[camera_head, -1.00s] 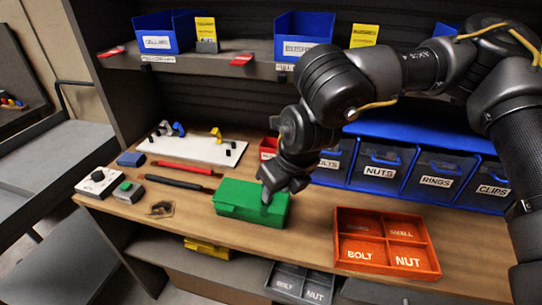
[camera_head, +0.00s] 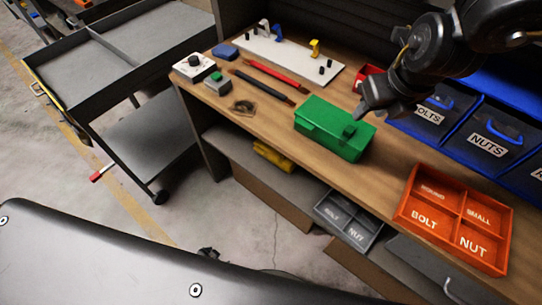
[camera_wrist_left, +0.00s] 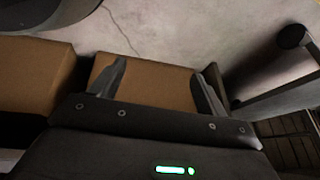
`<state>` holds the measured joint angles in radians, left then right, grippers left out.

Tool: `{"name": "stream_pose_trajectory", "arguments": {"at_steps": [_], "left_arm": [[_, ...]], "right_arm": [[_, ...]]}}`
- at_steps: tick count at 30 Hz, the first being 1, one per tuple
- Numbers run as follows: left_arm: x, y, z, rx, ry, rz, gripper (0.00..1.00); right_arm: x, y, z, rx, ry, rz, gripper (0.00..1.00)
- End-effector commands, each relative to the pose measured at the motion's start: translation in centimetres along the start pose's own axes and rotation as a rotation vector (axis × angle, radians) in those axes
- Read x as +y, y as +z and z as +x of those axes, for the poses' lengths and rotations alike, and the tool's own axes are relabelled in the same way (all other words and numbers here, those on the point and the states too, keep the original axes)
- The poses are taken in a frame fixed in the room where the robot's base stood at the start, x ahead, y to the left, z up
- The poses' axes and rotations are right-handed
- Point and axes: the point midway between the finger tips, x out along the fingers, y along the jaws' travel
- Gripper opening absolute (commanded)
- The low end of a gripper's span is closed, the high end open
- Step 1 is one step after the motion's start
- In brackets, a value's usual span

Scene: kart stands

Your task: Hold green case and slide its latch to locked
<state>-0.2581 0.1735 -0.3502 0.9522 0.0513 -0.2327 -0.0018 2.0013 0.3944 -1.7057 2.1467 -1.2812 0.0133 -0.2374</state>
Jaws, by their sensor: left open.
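The green case (camera_head: 325,123) sits closed on the wooden workbench in the head view. A darker green latch block (camera_head: 348,131) shows on its top near the front edge, right of the middle. Whether it is at the locked end I cannot tell. My right gripper (camera_head: 367,110) hangs over the back right corner of the case, apart from the latch; its finger gap is not clear. My left gripper shows in the left wrist view (camera_wrist_left: 164,75), open and empty, with brown boxes and floor beyond it. It does not show in the head view.
An orange divided tray (camera_head: 402,220) stands right of the case, blue bins (camera_head: 489,147) behind it. A grey tray (camera_head: 347,222) is on the shelf below. A cart (camera_head: 120,65) stands left.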

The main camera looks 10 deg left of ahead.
Motion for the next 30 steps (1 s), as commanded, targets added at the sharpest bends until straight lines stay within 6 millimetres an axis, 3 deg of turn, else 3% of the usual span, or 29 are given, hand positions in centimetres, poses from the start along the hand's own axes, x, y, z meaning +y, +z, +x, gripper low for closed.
{"name": "stream_pose_trajectory", "arguments": {"at_steps": [1, 3, 8, 11, 15, 21, 27, 30], "left_arm": [[-0.3, -3.5, -0.4, 0.068, -0.005, 0.021, 0.75], [-0.5, -7.9, -1.3, 0.154, -0.011, 0.046, 0.75], [0.1, -17.4, -4.9, 0.349, -0.013, 0.087, 0.75], [1.0, -22.8, -8.2, 0.470, -0.007, 0.104, 0.75], [2.5, -29.4, -14.0, 0.638, 0.013, 0.111, 0.75], [4.7, -36.5, -24.2, 0.866, 0.061, 0.091, 0.75], [5.9, -40.3, -34.0, 1.045, 0.120, 0.036, 0.75], [5.9, -41.2, -37.5, 1.103, 0.142, 0.006, 0.75]], "right_arm": [[0.0, 0.0, 0.0, 0.000, 0.000, 0.000, 0.36], [0.0, 0.0, 0.0, 0.000, 0.000, 0.000, 0.36], [0.0, 0.0, 0.0, 0.000, 0.000, 0.000, 0.36], [0.0, 0.0, 0.0, 0.000, 0.000, 0.000, 0.36], [0.0, 0.0, 0.0, 0.000, 0.000, 0.000, 0.36], [0.0, 0.0, 0.0, 0.000, 0.000, 0.000, 0.36], [0.0, 0.0, 0.0, 0.000, 0.000, 0.000, 0.36], [0.0, 0.0, 0.0, 0.000, 0.000, 0.000, 0.36]]}}
